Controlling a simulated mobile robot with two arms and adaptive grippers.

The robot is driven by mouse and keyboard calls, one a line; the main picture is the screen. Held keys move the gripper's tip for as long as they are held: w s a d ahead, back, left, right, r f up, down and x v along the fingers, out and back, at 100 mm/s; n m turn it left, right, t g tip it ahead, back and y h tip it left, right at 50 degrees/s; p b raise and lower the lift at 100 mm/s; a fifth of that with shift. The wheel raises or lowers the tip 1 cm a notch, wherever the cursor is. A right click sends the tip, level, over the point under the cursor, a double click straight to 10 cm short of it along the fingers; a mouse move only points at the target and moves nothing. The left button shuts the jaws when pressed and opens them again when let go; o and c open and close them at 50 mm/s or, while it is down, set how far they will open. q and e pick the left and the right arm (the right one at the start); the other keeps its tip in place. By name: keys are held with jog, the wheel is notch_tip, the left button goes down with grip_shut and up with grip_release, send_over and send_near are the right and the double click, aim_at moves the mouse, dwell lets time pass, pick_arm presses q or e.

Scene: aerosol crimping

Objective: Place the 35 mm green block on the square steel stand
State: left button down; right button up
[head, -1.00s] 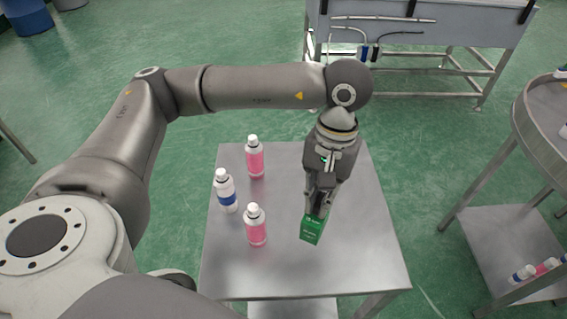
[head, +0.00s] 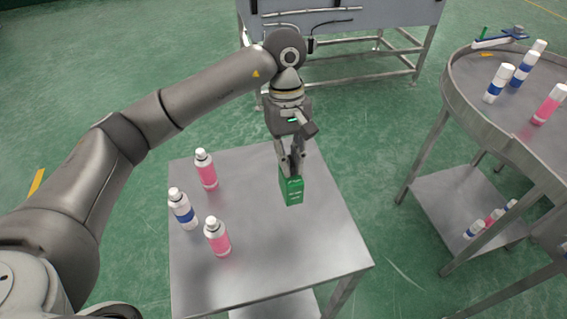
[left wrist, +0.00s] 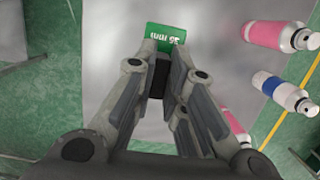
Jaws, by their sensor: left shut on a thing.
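The green block (head: 292,189) is in the grip of my left gripper (head: 291,172), over the far right part of the square steel stand (head: 300,250). In the left wrist view the block (left wrist: 166,36) shows its "35 mm" label beyond the fingertips of my left gripper (left wrist: 160,75). The gripper points down and is shut on the block's upper part. The block is upright; I cannot tell whether its base touches the steel top. My right gripper is not in view.
Two pink bottles (head: 206,170) (head: 217,237) and a blue-banded bottle (head: 183,209) stand on the stand's left side. A round steel table (head: 470,110) with bottles is at the right. A steel bench (head: 350,35) is behind. The stand's front middle is clear.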

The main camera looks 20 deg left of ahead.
pick_arm(q)
jog(key=w+a+f+p, duration=0.2)
jog(key=w+f+p, duration=0.1)
jog(key=f, duration=0.4)
jog(key=shift+f+p, duration=0.35)
jog(key=shift+f, duration=0.15)
jog(key=c, duration=1.5)
grip_release()
